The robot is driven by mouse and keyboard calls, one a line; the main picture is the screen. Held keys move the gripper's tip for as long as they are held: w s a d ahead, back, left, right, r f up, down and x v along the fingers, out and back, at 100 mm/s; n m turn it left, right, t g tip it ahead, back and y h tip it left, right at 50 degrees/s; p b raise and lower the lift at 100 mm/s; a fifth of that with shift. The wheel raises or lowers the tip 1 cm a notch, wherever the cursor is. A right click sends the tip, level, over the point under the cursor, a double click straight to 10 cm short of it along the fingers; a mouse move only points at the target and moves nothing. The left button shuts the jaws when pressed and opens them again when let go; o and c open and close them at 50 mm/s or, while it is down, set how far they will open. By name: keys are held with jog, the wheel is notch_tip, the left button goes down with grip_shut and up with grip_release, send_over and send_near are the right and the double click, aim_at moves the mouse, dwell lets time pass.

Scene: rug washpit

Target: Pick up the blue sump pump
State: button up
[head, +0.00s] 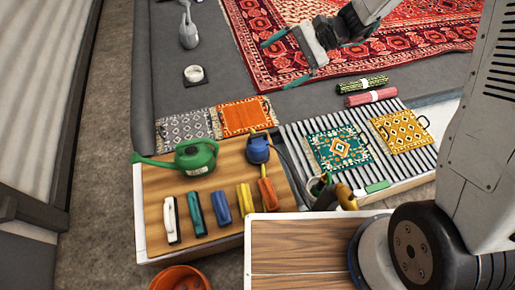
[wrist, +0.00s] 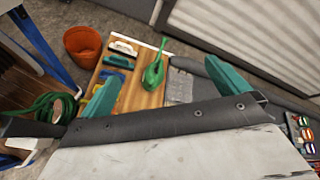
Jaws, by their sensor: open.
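The blue sump pump (head: 258,148) stands upright at the back right corner of a wooden-topped bench (head: 150,205) in the head view. A dark hose runs from its right side. A green watering can (head: 196,157) stands just left of it. My gripper (head: 292,55) is open and empty, high above the patterned red rug, well beyond the pump and apart from it. In the wrist view my open teal fingers (wrist: 160,72) frame the bench and the green can. I cannot make out the pump there; my gripper body covers much of that view.
Several brushes (head: 220,209) lie along the bench front. A ribbed rack (head: 345,177) right of the pump holds small rugs. Small rugs (head: 246,116) lie behind it. An orange bucket (head: 180,279) stands in front.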

jog(key=w+a+f+m+t+y, duration=0.25)
jog(key=w+f+m, duration=0.3)
jog(key=f, duration=0.75)
jog(key=m+t+h, duration=0.3)
jog(key=m+t, duration=0.4)
jog(key=m, duration=0.3)
send_near(257, 143)
jog(key=w+a+f, duration=0.1)
jog(key=w+f, duration=0.1)
jog(key=w, duration=0.1)
jog(key=shift+a+f, duration=0.25)
jog(key=shift+a, duration=0.15)
jog(key=shift+a+f, duration=0.15)
jog(key=shift+f, duration=0.15)
jog(key=x, duration=0.7)
jog(key=shift+a+f, duration=0.1)
jog(key=shift+f, duration=0.2)
jog(key=shift+r, duration=0.1)
jog(key=c, duration=1.7)
